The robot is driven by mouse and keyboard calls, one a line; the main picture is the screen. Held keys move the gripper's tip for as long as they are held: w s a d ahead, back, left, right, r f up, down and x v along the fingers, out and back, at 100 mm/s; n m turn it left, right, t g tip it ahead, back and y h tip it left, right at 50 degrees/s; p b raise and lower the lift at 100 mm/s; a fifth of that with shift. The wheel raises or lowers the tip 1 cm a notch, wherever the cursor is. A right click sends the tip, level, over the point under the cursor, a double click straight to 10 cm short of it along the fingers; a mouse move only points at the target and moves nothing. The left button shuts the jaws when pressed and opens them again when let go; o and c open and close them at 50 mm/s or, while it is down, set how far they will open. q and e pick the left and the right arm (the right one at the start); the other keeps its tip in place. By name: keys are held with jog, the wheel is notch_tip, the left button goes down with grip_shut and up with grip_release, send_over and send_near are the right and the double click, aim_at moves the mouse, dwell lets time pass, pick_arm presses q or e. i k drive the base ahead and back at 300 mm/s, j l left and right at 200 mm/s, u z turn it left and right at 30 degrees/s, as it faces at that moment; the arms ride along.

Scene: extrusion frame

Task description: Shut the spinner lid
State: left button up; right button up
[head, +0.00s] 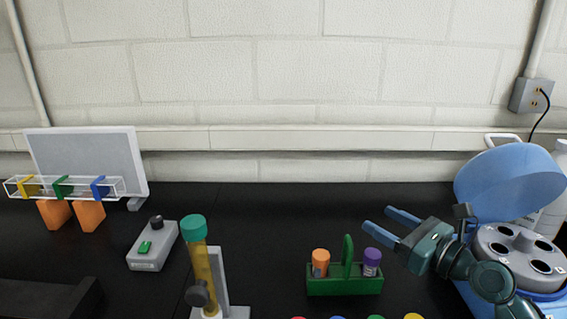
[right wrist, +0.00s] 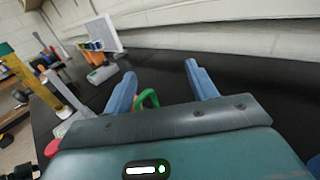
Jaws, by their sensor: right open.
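The spinner (head: 470,303) is a blue machine at the right edge of the head view, with a grey rotor (head: 520,252) that has several dark holes. Its round light-blue lid (head: 508,182) stands raised and tilted back behind the rotor. My right gripper (head: 377,224) is open and empty. It points left, to the left of the lid and in front of it, and its arm covers part of the spinner. In the right wrist view, the two blue fingers (right wrist: 160,85) are spread apart with nothing between them. My left gripper is not in view.
A green carrier (head: 345,286) with orange-capped and purple-capped tubes stands just below the right gripper. A green-capped yellow column (head: 200,262) on a stand is at front centre. A grey device (head: 152,247) and a clear rack (head: 65,187) are left. The back middle of the black bench is clear.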

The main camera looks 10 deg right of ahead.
aim_at(537, 181)
jog(key=k+l, duration=0.3)
jog(key=k, duration=0.15)
jog(key=k+l, duration=0.35)
jog(key=k, duration=0.1)
